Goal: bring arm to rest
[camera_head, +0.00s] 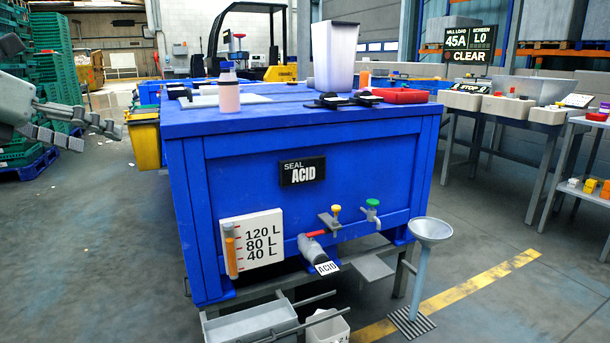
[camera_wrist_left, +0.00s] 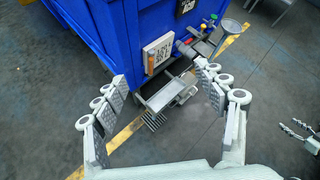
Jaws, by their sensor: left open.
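My left gripper (camera_head: 100,137) is at the left edge of the head view, with its fingers spread and nothing between them. In the left wrist view my left gripper (camera_wrist_left: 162,78) also shows open and empty, with the blue tank and floor beyond it. My right gripper (camera_wrist_left: 296,131) shows small at the right edge of the left wrist view; its fingers look apart. It is not in the head view. The blue tank (camera_head: 350,165), labelled SEAL ACID, stands in the middle, to the right of my left gripper and apart from it.
A pink bottle (camera_head: 228,95), a tall white container (camera_head: 334,60) and a red tray (camera_head: 402,96) stand on the tank. A funnel stand (camera_head: 421,275) is at its front right. Green crates (camera_head: 52,45) are stacked behind my left gripper.

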